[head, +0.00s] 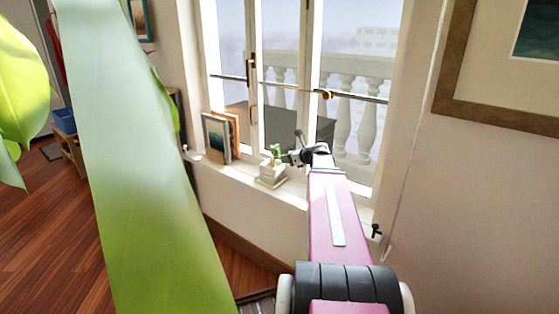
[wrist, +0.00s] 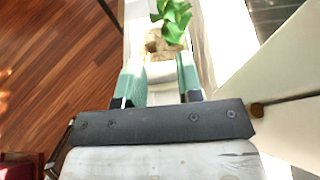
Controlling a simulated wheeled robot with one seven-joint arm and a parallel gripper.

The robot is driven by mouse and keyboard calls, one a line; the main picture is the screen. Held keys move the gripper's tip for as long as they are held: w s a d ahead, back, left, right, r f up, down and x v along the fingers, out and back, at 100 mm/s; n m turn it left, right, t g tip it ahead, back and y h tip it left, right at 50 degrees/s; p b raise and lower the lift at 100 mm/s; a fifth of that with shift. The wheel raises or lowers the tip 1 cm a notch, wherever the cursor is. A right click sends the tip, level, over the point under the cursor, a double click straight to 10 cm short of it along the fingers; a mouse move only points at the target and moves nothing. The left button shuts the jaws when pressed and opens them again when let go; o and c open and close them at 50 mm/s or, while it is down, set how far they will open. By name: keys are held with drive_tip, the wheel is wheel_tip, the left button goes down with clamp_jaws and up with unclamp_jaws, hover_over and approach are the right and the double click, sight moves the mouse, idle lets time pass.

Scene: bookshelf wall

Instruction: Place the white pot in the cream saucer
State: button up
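The white pot (head: 271,174) is a small squarish pot holding a green plant (head: 276,152). It sits on the window sill in the head view. In the wrist view the plant (wrist: 173,18) and the tan soil show just beyond my fingers, with a pale surface between them. My gripper (head: 291,157) is at the pot's upper right in the head view. Its teal fingers (wrist: 160,78) are spread apart; I cannot tell whether they touch the pot. A small whitish item (head: 194,154) lies on the sill at the left; I cannot tell whether it is the cream saucer.
Upright books (head: 217,137) stand on the sill left of the pot. The window frame (head: 310,80) rises behind it. A framed picture (head: 500,70) hangs on the right wall. Large green leaves (head: 130,170) block the head view's left side. Wood floor (wrist: 55,70) lies below the sill.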

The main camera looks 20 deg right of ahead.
drive_tip(key=s+a+f+n+g, duration=0.1)
drive_tip(key=s+a+f+n, duration=0.1)
drive_tip(key=s+a+f+n+g, duration=0.1)
drive_tip(key=a+f+n, duration=0.1)
drive_tip(key=a, duration=0.1)
drive_tip(key=s+a+f+n+g, duration=0.1)
drive_tip(key=s+a+n, duration=0.1)
drive_tip(key=shift+s+a+f+n+g, duration=0.25)
drive_tip(key=shift+s+f+n+g, duration=0.05)
drive_tip(key=shift+f+n, duration=0.1)
drive_tip(key=s+a+f+n+g+h, duration=0.3)
drive_tip(key=s+a+f+n, duration=0.3)
drive_tip(key=n, duration=0.5)
drive_tip(key=s+a+f+n+g+h, duration=0.4)
drive_tip(key=s+a+f+n, duration=0.3)
drive_tip(key=s+n, duration=0.4)
drive_tip(key=shift+f+g, duration=0.3)
drive_tip(key=shift+f, duration=0.1)
